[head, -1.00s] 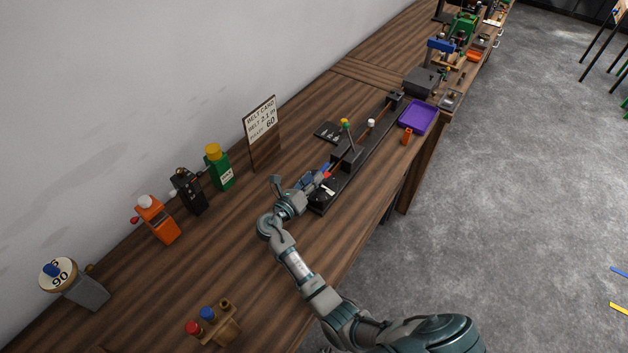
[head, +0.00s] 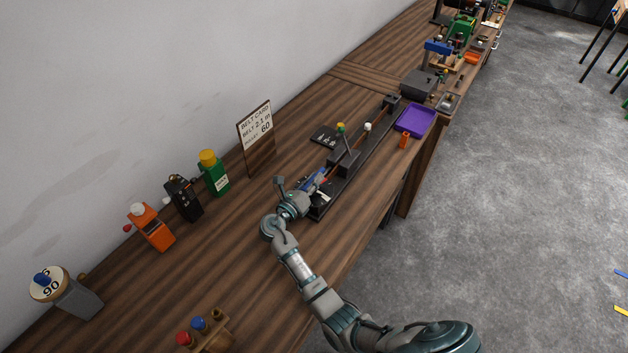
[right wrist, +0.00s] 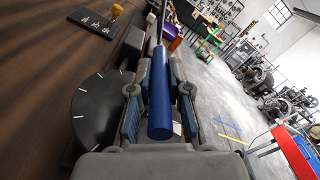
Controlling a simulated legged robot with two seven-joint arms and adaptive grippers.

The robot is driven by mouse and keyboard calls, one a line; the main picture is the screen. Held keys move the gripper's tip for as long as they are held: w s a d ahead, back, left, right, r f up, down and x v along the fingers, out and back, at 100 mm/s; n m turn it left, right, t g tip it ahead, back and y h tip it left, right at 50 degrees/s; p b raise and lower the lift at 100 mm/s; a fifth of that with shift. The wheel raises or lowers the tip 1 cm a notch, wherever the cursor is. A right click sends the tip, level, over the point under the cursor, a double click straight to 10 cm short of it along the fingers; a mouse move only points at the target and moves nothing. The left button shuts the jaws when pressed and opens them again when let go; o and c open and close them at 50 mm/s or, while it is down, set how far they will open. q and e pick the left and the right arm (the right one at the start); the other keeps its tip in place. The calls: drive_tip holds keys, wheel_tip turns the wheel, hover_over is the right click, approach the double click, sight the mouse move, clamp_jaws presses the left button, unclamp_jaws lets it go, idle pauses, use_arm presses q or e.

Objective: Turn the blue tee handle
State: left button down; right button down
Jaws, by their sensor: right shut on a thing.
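The blue tee handle (right wrist: 160,95) shows in the right wrist view as a blue bar, lying lengthwise between the two fingers of my right gripper (right wrist: 158,105). The gripper is shut on it. In the head view my right gripper (head: 310,186) is at the near end of the long black bench fixture (head: 367,150). Little of the blue handle (head: 321,175) shows there, since the gripper covers most of it. A black dial (right wrist: 97,115) with white marks sits left of the gripper in the wrist view. My left gripper is not in view.
A belt card (head: 256,128) stands on the table behind the gripper. Green (head: 214,176), black (head: 184,198) and orange (head: 152,228) devices stand to the left along the wall. A purple tray (head: 415,120) lies right of the fixture.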

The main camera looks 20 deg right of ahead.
drive_tip(key=shift+w+a+r+m+g+h+p, duration=0.1)
drive_tip(key=shift+a+m+g+h+p, duration=0.1)
drive_tip(key=shift+m+g+h+p, duration=0.4)
drive_tip(key=c, duration=1.1)
unclamp_jaws()
drive_tip(key=shift+a, duration=0.35)
drive_tip(key=v, duration=1.2)
drive_tip(key=shift+r, duration=0.15)
drive_tip(key=shift+d, duration=0.15)
